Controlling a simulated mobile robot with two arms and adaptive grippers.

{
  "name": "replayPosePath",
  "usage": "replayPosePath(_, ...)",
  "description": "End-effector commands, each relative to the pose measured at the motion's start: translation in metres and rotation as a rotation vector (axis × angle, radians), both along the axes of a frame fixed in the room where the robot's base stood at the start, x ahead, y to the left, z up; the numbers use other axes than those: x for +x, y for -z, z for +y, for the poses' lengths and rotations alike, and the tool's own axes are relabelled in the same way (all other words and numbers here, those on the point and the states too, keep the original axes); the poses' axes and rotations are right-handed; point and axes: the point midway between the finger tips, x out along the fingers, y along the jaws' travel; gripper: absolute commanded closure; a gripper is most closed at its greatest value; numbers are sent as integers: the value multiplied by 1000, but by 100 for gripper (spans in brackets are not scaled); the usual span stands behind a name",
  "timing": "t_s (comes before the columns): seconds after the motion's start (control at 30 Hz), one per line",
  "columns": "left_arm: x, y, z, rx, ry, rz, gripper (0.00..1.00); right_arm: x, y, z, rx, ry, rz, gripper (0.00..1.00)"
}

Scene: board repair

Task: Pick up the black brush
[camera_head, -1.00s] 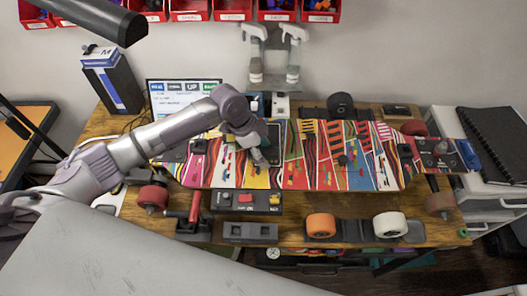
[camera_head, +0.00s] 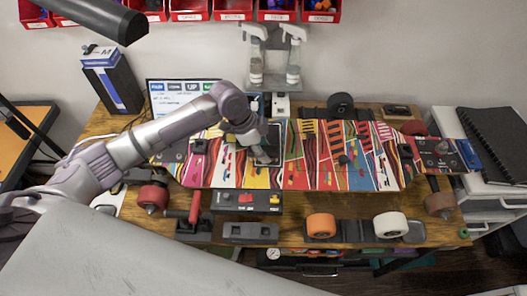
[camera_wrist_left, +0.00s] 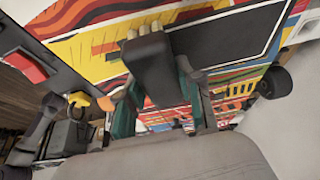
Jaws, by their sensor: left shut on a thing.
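My left gripper (camera_head: 254,146) is over the left-middle part of the striped skateboard deck (camera_head: 312,180). In the left wrist view, a black brush (camera_wrist_left: 152,62) with pale bristles at its upper end sits between the green fingers of my left gripper (camera_wrist_left: 158,95). The fingers are shut on it. In the head view the brush is small and mostly covered by the gripper, so its height above the deck is unclear. My right gripper is not in view.
A control box (camera_head: 246,202) with red and yellow buttons stands in front of the deck. An orange wheel (camera_head: 320,225) and a white wheel (camera_head: 390,224) are to its right. Spray bottles (camera_head: 292,58) stand behind, and a black box (camera_head: 112,80) stands back left.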

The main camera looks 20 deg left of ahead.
Motion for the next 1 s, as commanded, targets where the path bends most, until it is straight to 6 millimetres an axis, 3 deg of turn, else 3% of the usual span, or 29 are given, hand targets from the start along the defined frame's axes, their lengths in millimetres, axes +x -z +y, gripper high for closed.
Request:
replayPosePath(0.2, 1, -34, 0, 0, 3, -7, 98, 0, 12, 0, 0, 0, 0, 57)
replayPosePath(0.6, -10, -84, -89, -3, 5, -4, 98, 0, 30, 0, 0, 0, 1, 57)
replayPosePath(0.8, -12, -98, -110, 0, 2, -2, 98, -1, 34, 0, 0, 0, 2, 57)
replayPosePath(1.0, -13, -102, -116, 0, 0, 0, 98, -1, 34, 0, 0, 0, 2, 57)
